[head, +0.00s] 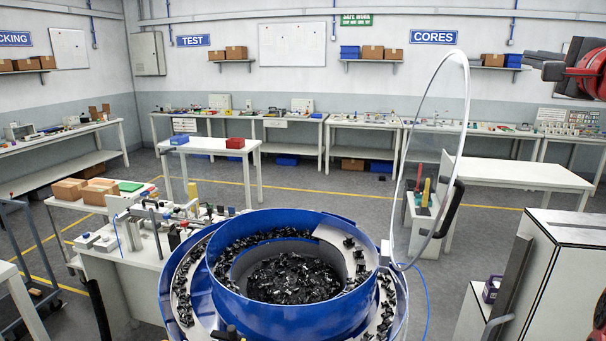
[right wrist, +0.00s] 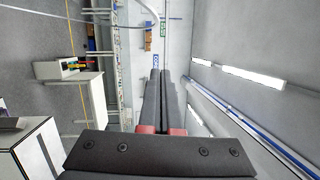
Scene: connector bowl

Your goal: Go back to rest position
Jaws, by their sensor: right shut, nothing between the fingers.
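My right gripper (head: 536,62) is raised at the top right of the head view, its dark fingers pointing left, with a red and black wrist behind them. In the right wrist view its two long dark fingers (right wrist: 165,98) lie together, shut and empty. It is high above the floor and well apart from the blue bowl (head: 262,308), which stands at the bottom centre of the head view. The bowl holds many small black connectors (head: 292,278), with more along its spiral track. My left gripper is not in view.
A clear curved hoop (head: 436,75) rises beside the bowl. A grey-white cabinet (head: 568,229) stands at the right, below my right arm. A bench with fixtures (head: 130,255) is left of the bowl. White tables and open floor lie behind; the air around my right gripper looks clear.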

